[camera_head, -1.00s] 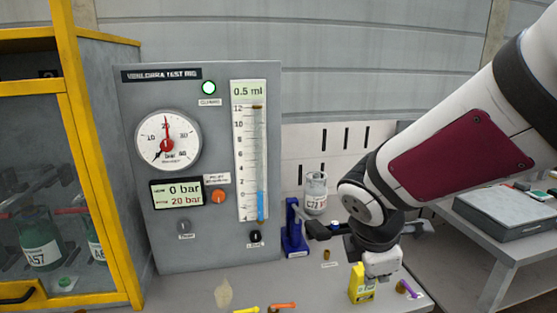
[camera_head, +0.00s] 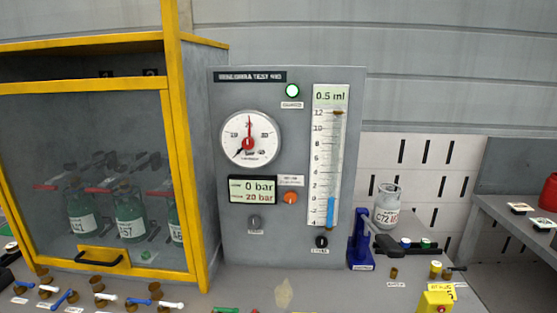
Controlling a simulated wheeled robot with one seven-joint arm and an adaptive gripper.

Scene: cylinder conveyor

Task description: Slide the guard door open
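The guard door (camera_head: 97,84) is a yellow-framed clear panel on the front of a cabinet at the left in the head view. It looks shut, with its pane across the front. Its black handle (camera_head: 98,259) sits on a yellow plate at the lower edge. Several green cylinders (camera_head: 131,224) stand behind the pane, two labels partly readable. My gripper is not in view, so whether it is open or shut does not show.
A grey test rig panel (camera_head: 290,223) with gauge and displays stands right of the cabinet. Several small fittings (camera_head: 100,285) lie before the door. A blue stand (camera_head: 361,240), a grey cylinder (camera_head: 388,206) and a yellow block (camera_head: 434,302) are at the right.

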